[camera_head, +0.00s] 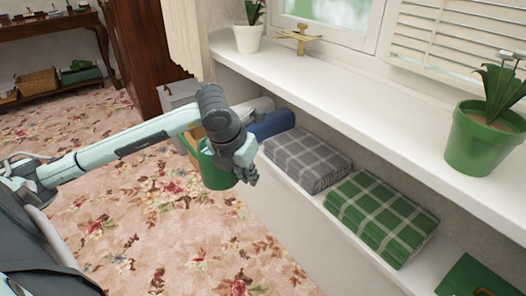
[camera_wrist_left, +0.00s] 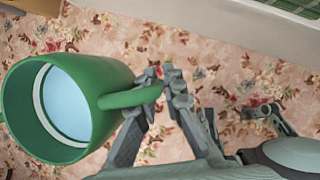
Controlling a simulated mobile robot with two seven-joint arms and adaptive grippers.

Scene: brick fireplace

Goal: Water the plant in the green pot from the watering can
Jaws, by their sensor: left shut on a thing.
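The plant (camera_head: 500,90) stands in a green pot (camera_head: 472,145) on the white windowsill, at the right in the head view. The green watering can (camera_head: 217,176) is held over the floor, left of the sill. My left gripper (camera_head: 246,172) is at its right side and partly covers it. In the wrist view the can (camera_wrist_left: 108,75) has its round opening facing the camera, with pale blue inside. There my left gripper (camera_wrist_left: 165,82) is shut on its handle. The can is well apart from the pot. My right gripper is in neither view.
The white windowsill (camera_head: 345,95) runs between can and pot. A white pot (camera_head: 248,39) and a yellow ornament (camera_head: 299,38) stand at its far end. Below lie a grey plaid blanket (camera_head: 305,158), a green plaid blanket (camera_head: 381,215) and a green box (camera_head: 475,279). The flowered carpet (camera_head: 170,245) is clear.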

